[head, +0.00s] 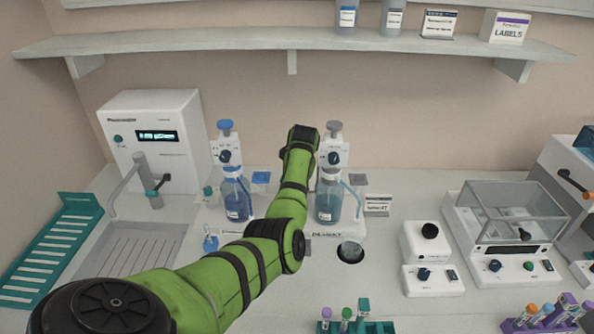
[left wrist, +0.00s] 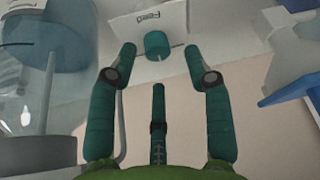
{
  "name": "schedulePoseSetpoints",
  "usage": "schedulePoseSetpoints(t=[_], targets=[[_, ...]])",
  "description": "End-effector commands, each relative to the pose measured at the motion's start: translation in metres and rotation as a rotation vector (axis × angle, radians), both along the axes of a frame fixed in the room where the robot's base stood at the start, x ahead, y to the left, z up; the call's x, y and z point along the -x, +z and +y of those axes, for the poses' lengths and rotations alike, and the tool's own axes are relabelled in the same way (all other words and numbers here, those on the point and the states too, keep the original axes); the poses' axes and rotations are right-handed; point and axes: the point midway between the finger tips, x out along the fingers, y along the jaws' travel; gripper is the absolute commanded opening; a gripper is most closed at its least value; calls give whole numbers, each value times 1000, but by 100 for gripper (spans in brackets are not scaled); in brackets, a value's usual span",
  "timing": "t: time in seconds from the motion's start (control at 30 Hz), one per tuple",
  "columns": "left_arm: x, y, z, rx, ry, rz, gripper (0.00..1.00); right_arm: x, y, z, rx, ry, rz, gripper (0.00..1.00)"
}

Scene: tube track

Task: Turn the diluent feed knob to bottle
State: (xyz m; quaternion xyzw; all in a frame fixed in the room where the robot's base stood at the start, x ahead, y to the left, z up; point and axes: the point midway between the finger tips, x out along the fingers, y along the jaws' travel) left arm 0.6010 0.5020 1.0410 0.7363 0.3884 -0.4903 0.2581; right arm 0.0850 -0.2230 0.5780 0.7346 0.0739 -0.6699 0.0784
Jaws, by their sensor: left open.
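The diluent feed knob, a small teal knob (left wrist: 157,45) with a pale pointer, shows in the left wrist view in front of a white label plate (left wrist: 148,20). In the head view my left arm hides it. The grey-capped dispenser (head: 334,160) stands on its bottle (head: 328,207) just right of my arm, behind the diluent lettering. My left gripper (left wrist: 160,54) is open, its two teal fingertips on either side of the knob with gaps visible. In the head view its fingers are hidden behind my wrist. My right gripper is not in view.
A blue-capped dispenser (head: 228,155) with its own teal knob (head: 208,191) stands left of my arm. A white photometer (head: 155,135) and a sink are further left. A shelf (head: 290,45) runs above. A balance (head: 505,225) stands right; tube racks (head: 357,326) are in front.

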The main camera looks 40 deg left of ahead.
Motion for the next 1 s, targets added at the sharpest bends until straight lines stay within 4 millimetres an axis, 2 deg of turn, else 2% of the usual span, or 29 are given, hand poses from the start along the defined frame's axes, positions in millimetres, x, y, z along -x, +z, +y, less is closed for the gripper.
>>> schedulePoseSetpoints(t=[0.3,0.43,0.6,1.0], targets=[[13,61,-18,-4,1,-7,50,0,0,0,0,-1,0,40],[17,77,-23,-3,2,-6,50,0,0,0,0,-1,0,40],[20,86,-26,-4,1,-5,50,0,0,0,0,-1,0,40],[20,86,-26,-3,1,-4,50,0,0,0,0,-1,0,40]])
